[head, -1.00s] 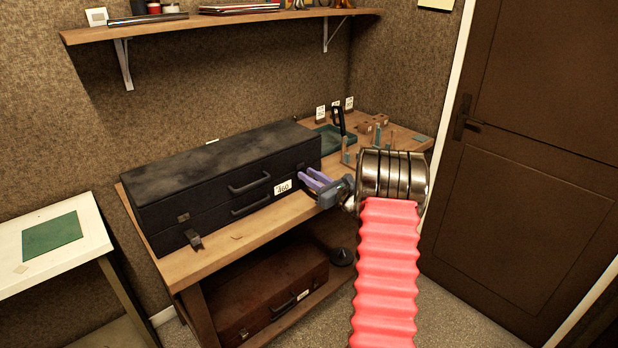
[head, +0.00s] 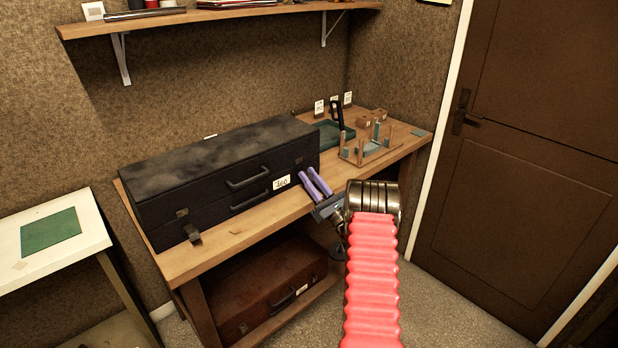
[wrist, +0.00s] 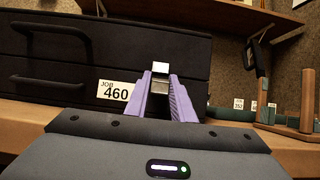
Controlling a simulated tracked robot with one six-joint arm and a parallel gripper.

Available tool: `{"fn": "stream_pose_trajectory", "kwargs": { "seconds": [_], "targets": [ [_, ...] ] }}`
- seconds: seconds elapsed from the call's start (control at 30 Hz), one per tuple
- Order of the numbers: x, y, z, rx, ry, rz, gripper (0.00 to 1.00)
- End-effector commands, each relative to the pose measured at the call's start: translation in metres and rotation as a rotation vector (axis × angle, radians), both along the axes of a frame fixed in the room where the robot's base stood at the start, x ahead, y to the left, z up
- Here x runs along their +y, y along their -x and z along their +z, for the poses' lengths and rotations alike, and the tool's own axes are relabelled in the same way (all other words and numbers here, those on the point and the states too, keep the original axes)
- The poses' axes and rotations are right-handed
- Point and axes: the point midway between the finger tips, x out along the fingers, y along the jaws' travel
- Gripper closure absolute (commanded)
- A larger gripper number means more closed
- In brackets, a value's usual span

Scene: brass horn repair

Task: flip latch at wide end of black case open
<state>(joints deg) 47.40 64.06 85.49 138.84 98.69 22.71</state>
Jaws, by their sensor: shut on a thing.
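The black case (head: 225,185) lies shut on the wooden bench, with handles and a white "JOB 460" label (wrist: 116,91) on its front. My gripper (head: 308,173) is at the front of the case near its right end, just right of the label. In the wrist view its purple fingers (wrist: 160,80) are closed on both sides of a small silver and dark latch (wrist: 160,68). The fingers hide part of this latch. At the left end, another latch (head: 193,234) hangs down in front, below its small metal catch (head: 182,213).
A green tray (head: 333,134) and a wooden peg stand (head: 372,152) are on the bench to the right. A brown case (head: 260,295) lies on the lower shelf. A wall shelf (head: 220,17) runs above. Open floor lies between the bench and the door (head: 530,160).

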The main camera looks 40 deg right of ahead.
Motion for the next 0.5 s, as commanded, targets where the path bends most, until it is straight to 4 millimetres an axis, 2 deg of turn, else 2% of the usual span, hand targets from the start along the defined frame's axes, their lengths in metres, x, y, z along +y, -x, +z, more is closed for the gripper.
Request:
{"fn": "stream_pose_trajectory", "kwargs": {
  "seconds": [0.5],
  "targets": [
    [0.0003, 0.0007, -0.0065, -0.102, -0.005, 0.001, 1.00]
  ]
}}
